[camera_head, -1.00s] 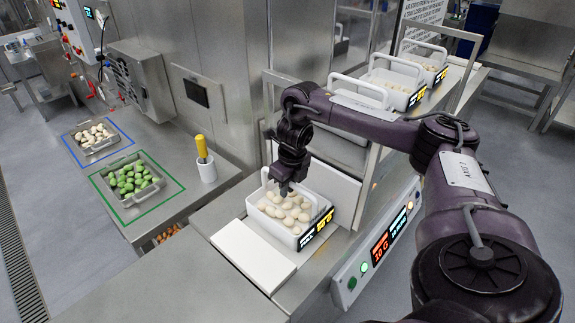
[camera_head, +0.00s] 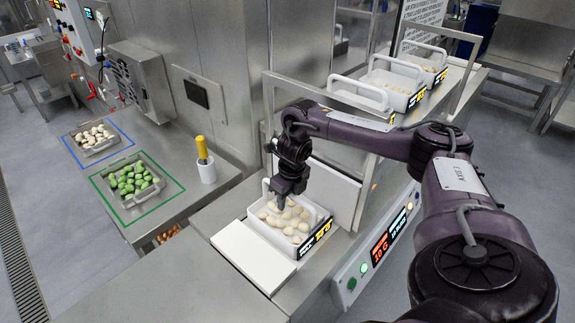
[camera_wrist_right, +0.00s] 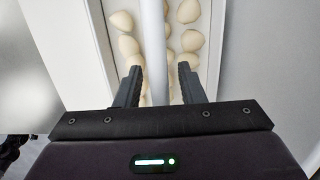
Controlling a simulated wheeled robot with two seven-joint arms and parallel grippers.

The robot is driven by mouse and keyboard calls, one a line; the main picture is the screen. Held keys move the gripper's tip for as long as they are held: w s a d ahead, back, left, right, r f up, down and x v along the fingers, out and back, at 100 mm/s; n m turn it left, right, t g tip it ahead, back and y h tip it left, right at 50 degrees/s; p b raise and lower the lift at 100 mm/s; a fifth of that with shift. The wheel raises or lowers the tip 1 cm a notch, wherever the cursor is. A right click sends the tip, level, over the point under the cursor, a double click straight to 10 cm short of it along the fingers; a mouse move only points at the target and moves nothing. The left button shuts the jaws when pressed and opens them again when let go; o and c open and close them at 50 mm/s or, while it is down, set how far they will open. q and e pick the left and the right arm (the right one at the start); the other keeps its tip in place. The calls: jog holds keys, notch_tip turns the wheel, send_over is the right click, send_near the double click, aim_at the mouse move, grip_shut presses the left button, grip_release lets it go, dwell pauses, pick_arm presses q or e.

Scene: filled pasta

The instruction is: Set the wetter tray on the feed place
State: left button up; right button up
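A white tray (camera_head: 259,221) of pale filled pasta stands on the steel counter beside the white board, with a yellow-lit label on its right side. My right gripper (camera_head: 281,204) is low over this tray. In the right wrist view its two fingers (camera_wrist_right: 158,88) are apart, with the tray's white handle bar (camera_wrist_right: 153,40) running between them; I see gaps on both sides. Two more white trays with pale pieces, a middle one (camera_head: 398,97) and a far one (camera_head: 440,77), stand on the rack shelf with lit labels. A nearer one (camera_head: 345,97) is partly behind my arm. My left gripper is out of view.
A flat white board (camera_head: 253,256) lies left of the tray. A lit panel (camera_head: 385,245) reads 10 G on the front edge. A green-outlined tray of green pieces (camera_head: 107,181), a blue-outlined tray (camera_head: 84,148) and a yellow-handled tool (camera_head: 202,150) stand on the left table.

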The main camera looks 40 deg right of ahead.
jog(key=shift+r, duration=0.55)
jog(key=r, duration=0.5)
jog(key=shift+s+r+p, duration=0.25)
jog(key=shift+r+p, duration=0.1)
jog(key=shift+p, duration=0.05)
jog(key=r+p, duration=0.2)
jog(key=r, duration=0.1)
jog(key=s+r+p, duration=0.1)
jog(key=r, duration=0.1)
jog(key=shift+r, duration=0.25)
jog(key=shift+f, duration=0.1)
